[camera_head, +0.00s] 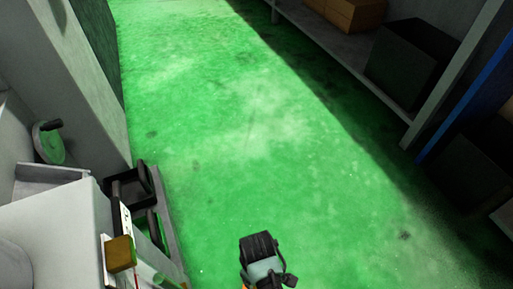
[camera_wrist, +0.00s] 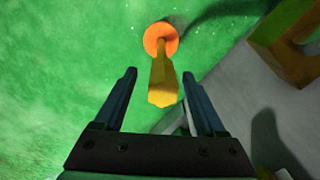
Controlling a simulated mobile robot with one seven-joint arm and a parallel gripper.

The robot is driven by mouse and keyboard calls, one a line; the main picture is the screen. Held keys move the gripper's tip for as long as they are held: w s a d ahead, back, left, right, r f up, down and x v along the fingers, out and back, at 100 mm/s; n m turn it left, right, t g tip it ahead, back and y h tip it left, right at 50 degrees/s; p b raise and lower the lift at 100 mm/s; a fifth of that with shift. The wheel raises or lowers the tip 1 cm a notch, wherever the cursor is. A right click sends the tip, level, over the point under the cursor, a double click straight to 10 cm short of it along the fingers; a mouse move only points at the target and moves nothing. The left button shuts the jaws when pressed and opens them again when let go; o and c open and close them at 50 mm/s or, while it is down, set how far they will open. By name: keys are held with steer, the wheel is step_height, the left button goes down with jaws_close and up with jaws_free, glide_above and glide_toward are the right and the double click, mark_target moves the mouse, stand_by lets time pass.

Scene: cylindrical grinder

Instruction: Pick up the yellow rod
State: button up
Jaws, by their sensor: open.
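The yellow rod (camera_wrist: 163,80) shows in the wrist view, with a round orange disc (camera_wrist: 160,39) at its far end and its blunt near end facing the camera. My gripper (camera_wrist: 159,75) is open and empty. In the picture its two dark blue fingers lie left and right of the rod, with a gap on both sides. I cannot tell how far the rod is from the fingers in depth. I cannot make out the rod or the fingertips in the head view.
A yellow-brown block (camera_wrist: 290,50) sits on a grey surface at the right of the wrist view. In the head view, a grey machine (camera_head: 65,225) with a green handwheel (camera_head: 48,145) stands left. Shelving with a dark box (camera_head: 405,62) stands right. The green floor (camera_head: 240,120) between is clear.

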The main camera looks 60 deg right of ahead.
steer(key=shift+w+a+f+b, duration=0.1)
steer(key=shift+a+f+b, duration=0.05)
steer(key=shift+f+b, duration=2.4)
steer(key=shift+f+p, duration=0.15)
steer(key=shift+p, duration=0.2)
jaws_close()
